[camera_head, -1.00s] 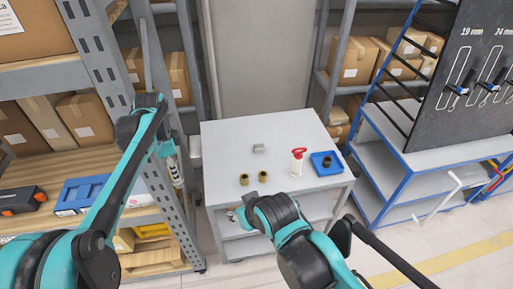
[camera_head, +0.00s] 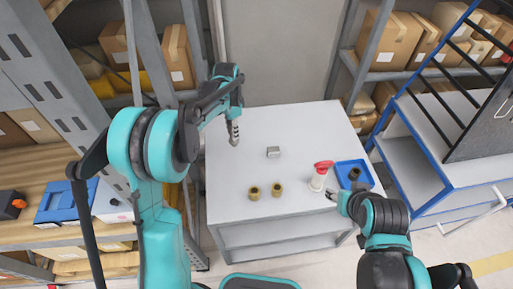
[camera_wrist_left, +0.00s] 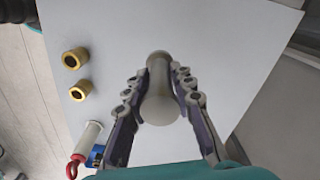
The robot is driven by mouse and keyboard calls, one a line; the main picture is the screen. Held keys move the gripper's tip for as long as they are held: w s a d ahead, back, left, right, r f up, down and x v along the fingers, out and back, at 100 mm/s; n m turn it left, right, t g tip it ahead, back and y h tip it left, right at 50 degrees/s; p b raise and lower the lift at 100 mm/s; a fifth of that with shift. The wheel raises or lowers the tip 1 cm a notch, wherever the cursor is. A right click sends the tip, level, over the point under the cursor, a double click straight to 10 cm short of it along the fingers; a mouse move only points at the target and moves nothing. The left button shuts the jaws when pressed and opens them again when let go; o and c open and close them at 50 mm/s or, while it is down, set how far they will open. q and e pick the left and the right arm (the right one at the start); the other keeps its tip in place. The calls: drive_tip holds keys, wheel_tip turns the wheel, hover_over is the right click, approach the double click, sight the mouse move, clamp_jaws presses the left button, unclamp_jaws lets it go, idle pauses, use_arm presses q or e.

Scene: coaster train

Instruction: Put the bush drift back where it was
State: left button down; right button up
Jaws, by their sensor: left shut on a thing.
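The bush drift, a pale grey stepped cylinder (camera_wrist_left: 160,92), is between the fingers of my left gripper (camera_wrist_left: 160,85) in the left wrist view. The left gripper is shut on it, with the grey table top (camera_wrist_left: 225,55) behind. In the head view my left gripper (camera_head: 234,138) is over the back left of the table (camera_head: 235,200); the drift is hard to make out there. My right gripper (camera_head: 332,194) is at the front right of the table, close to a white cylinder with a red top (camera_head: 319,178). Its jaws are too small to read.
Two brass bushes (camera_head: 265,192) stand near the table's front. A small grey block (camera_head: 273,152) sits mid-table. A blue tray (camera_head: 368,164) holding a dark round part is at the right. A shelf (camera_head: 45,185) stands left, a blue-framed rack (camera_head: 415,160) right.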

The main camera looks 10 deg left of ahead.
use_arm(q)
wheel_tip(320, 180, down, 6)
drive_tip(key=shift+s+r+b, duration=0.1)
drive_tip(key=shift+r+b, duration=0.05)
drive_tip(key=shift+b, duration=0.4)
drive_tip(key=shift+f+b, duration=0.4)
drive_tip(key=shift+f, duration=1.7)
drive_tip(key=c, duration=1.7)
unclamp_jaws()
drive_tip(key=shift+f, duration=0.15)
drive_tip(key=o, duration=0.4)
drive_tip(key=shift+r, duration=0.2)
